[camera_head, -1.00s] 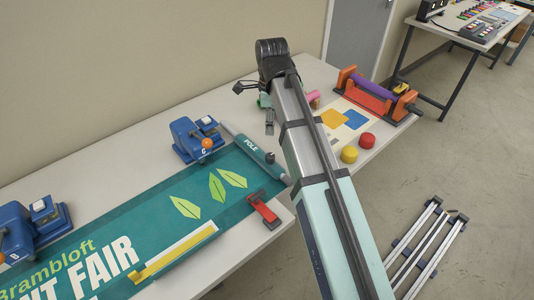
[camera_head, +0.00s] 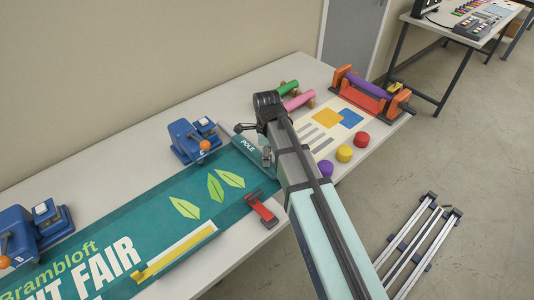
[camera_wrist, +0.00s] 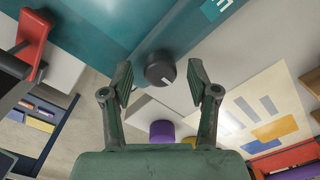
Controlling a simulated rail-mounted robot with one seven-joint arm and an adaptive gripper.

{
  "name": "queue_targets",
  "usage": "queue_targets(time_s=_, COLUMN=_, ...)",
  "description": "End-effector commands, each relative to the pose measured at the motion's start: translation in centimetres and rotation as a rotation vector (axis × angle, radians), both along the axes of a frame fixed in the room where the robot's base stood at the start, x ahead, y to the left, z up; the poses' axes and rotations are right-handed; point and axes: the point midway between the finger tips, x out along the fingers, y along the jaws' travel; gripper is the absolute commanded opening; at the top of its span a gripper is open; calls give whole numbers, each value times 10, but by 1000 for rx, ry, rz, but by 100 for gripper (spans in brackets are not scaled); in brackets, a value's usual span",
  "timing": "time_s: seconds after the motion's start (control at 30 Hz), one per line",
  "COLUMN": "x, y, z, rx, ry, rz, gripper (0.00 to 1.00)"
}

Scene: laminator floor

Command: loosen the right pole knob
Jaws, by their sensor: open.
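A dark round knob (camera_wrist: 160,68) with a pale line on its face shows in the wrist view, at the end of the teal banner's pole (camera_head: 247,147) marked POLE. My gripper (camera_wrist: 160,84) is open, with one finger on each side of the knob in the picture and gaps on both sides; nothing is held. I cannot tell whether the fingertips are level with the knob. The teal banner (camera_head: 150,215) lies flat on the table.
A red clamp (camera_head: 261,209) sits at the banner's edge. Blue clamp devices (camera_head: 193,142) stand along the back. Yellow (camera_head: 344,154), red (camera_head: 362,139) and purple (camera_head: 326,168) round pieces lie right of my arm, near a printed sheet (camera_head: 335,117) and an orange roller stand (camera_head: 372,92).

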Motion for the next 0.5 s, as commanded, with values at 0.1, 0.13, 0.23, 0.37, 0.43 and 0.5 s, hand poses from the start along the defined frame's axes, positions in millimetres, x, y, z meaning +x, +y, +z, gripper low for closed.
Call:
queue_targets(time_s=0.1, x=0, y=0, z=-3, rx=0, ry=-1, rz=0, gripper=60)
queue_targets(time_s=0.13, x=0, y=0, z=-3, rx=0, ry=-1, rz=0, gripper=60)
queue_targets(time_s=0.23, x=0, y=0, z=-4, rx=0, ry=-1, rz=0, gripper=60)
queue_targets(time_s=0.37, x=0, y=0, z=-4, rx=0, ry=-1, rz=0, gripper=56)
queue_targets(time_s=0.43, x=0, y=0, z=-4, rx=0, ry=-1, rz=0, gripper=32)
queue_targets(time_s=0.5, x=0, y=0, z=-4, rx=0, ry=0, rz=0, gripper=7)
